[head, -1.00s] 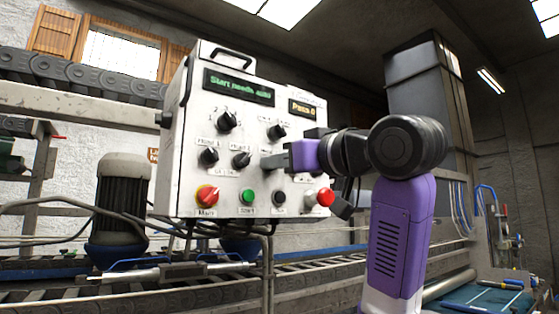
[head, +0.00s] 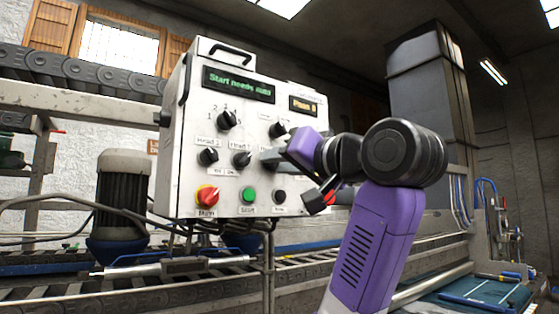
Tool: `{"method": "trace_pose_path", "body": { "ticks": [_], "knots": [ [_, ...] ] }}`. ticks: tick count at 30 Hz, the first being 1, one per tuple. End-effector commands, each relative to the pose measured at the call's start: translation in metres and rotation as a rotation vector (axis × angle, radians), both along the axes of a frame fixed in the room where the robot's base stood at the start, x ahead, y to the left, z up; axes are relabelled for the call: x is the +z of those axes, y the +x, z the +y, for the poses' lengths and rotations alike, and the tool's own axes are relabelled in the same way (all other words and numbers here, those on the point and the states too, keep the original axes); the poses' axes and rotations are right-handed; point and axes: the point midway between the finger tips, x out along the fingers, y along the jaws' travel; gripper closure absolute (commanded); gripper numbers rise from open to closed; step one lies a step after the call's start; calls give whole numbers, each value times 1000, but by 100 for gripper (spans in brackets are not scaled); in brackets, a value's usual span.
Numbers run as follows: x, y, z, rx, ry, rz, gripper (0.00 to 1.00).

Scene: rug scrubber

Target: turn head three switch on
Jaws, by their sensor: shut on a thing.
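The white control panel (head: 176,165) faces me, a little left of the middle. Two head switches show in its second row: a black knob on the left (head: 208,157) and another beside it (head: 241,159), with small labels too blurred to read surely. My gripper (head: 270,159) is at the panel face just right of them, shut on the head three switch there. The fingers and purple hand hide that switch, so its angle cannot be told. The dark display (head: 238,84) reads "Start needs auto"; a smaller one (head: 303,106) reads "Pass 0".
Near my gripper are a numbered selector (head: 227,121), an upper right knob (head: 278,130), a red main switch (head: 207,195), a green start button (head: 249,195) and a black button (head: 280,197). A red button (head: 330,197) is partly hidden. A conveyor runs behind.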

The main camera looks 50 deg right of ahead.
Motion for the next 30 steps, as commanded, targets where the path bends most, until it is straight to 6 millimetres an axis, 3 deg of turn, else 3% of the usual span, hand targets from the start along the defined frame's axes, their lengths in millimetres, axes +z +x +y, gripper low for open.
{"method": "trace_pose_path", "body": {
  "ticks": [13, 14, 16, 26, 30],
  "knots": [
    [0, 0, 0, -1, 11, -3, 100],
    [0, 0, 0, -1, 11, -3, 69],
    [0, 0, 0, -1, 10, -3, 55],
    [0, -1, 0, -1, 8, -4, 53],
    [0, -10, 2, -1, 8, -6, 53]
  ]
}}
